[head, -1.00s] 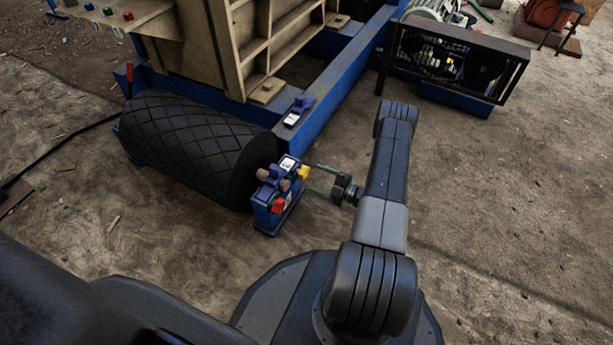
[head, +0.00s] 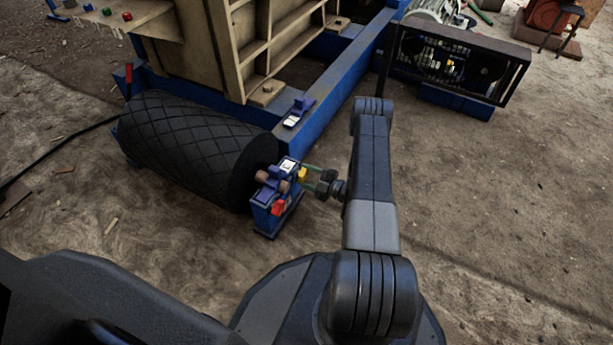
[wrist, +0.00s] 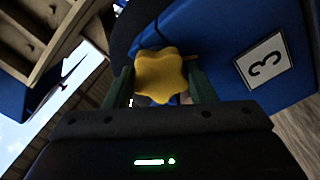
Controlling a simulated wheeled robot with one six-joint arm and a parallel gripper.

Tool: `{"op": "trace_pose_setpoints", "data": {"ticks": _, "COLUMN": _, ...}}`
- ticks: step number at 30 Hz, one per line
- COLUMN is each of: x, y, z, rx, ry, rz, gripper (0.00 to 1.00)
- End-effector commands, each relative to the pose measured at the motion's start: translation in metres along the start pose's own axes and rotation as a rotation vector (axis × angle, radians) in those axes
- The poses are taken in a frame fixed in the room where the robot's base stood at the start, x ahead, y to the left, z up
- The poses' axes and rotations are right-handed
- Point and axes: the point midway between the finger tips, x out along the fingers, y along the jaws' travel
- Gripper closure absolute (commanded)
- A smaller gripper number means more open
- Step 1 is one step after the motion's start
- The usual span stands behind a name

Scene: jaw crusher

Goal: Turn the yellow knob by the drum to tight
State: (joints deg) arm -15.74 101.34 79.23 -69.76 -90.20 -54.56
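The yellow knob (head: 302,174) is on the right side of a small blue stand beside the black drum (head: 190,145). In the wrist view the knob (wrist: 160,75) is star-shaped, with several rounded lobes. My gripper (head: 310,178) has come up to it from the right. Its two green fingers stand apart, one on each side of the knob, with the knob between their tips. They look very close to its lobes, but I see no clear clamping. Any tight marking for the knob is not visible.
The blue stand (head: 272,215) also carries a red part (head: 278,209) and brown knobs. A blue frame beam (head: 335,95) runs behind. Bare ground lies to the right.

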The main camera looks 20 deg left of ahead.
Motion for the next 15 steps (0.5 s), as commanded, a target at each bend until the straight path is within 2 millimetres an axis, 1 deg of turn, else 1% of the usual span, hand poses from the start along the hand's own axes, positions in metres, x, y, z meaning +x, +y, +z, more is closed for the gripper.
{"op": "trace_pose_setpoints", "data": {"ticks": 8, "x": -0.0001, "y": -0.0002, "z": 0.0000, "rx": 0.018, "ry": 0.000, "rz": 0.000, "gripper": 0.73}}
{"op": "trace_pose_setpoints", "data": {"ticks": 15, "x": -0.0002, "y": 0.0000, "z": 0.0000, "rx": 0.120, "ry": 0.000, "rz": 0.000, "gripper": 0.73}}
